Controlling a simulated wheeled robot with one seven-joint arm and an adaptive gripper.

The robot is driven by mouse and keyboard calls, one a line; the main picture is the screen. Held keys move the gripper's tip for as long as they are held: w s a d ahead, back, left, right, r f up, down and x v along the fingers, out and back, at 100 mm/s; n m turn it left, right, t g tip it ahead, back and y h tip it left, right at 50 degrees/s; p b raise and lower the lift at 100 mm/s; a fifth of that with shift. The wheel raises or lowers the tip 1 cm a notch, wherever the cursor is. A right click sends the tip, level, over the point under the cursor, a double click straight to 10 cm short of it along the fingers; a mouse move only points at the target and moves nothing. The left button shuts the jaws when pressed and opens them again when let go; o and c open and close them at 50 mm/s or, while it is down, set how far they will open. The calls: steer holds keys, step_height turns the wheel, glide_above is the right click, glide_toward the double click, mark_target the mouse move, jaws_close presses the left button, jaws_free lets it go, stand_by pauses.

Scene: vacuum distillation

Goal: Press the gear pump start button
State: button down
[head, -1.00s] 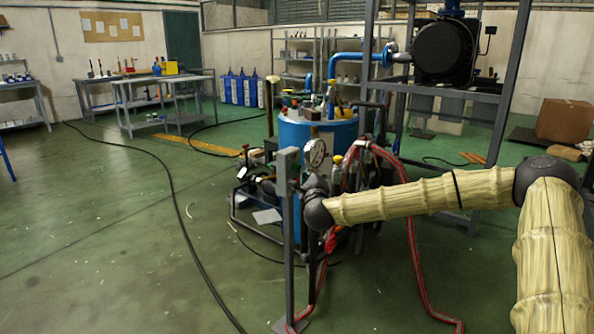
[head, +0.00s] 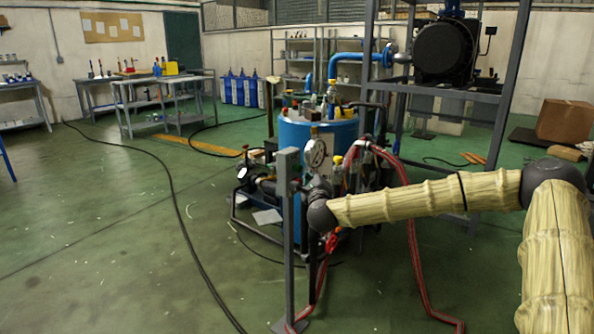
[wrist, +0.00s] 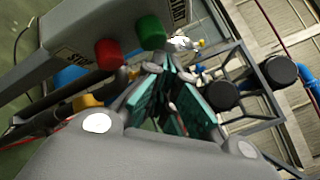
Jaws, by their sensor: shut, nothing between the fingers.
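A grey control box (wrist: 95,30) fills the upper left of the wrist view.
A blue vessel (head: 318,132) with a pressure gauge (head: 315,153) stands behind the post. Red hoses (head: 413,260) run down to the floor at the right. A grey steel frame (head: 488,150) rises behind my arm. The green floor at the left is open, crossed by a black cable (head: 180,215).

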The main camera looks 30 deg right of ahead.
steer(key=s+d+p, duration=0.1)
steer(key=s+d, duration=0.1)
steer(key=s, duration=0.3)
steer(key=shift+s+d, duration=0.15)
steer(key=shift+s, duration=0.15)
stand_by(0.4)
stand_by(0.6)
